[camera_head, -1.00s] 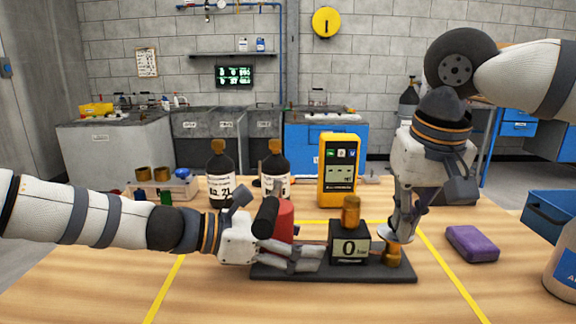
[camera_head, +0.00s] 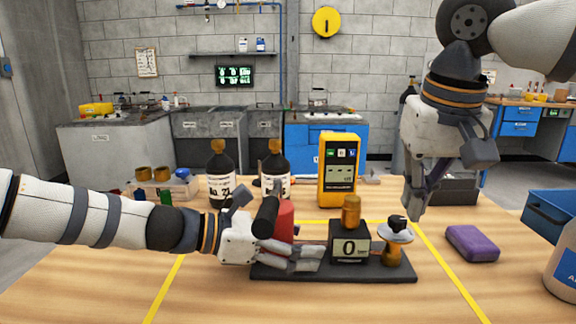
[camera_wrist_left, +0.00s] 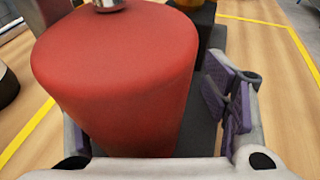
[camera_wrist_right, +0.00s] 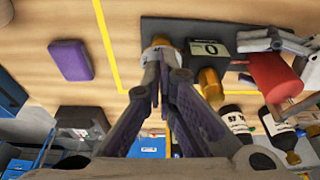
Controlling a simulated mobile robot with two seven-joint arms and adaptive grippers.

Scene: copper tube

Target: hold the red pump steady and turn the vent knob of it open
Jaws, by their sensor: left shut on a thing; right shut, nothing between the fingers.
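The red pump (camera_head: 285,222) stands on a dark base plate (camera_head: 300,274), behind a black cylindrical part. My left gripper (camera_head: 305,256) is shut on the pump low down; the red body fills the middle of the left wrist view (camera_wrist_left: 115,80), with a purple-padded finger at its right. The vent knob (camera_head: 396,228), with a black top over a pale disc on a brass stem, is at the plate's right end. My right gripper (camera_head: 414,212) is shut and empty, just above and right of the knob. In the right wrist view its fingers (camera_wrist_right: 160,62) partly hide the knob.
A black block reading 0 (camera_head: 350,245) with a brass top stands between pump and knob. A yellow meter (camera_head: 340,170) and two dark bottles (camera_head: 219,172) stand behind. A purple block (camera_head: 472,243) and a blue bin (camera_head: 552,215) are at right. Yellow tape marks the table.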

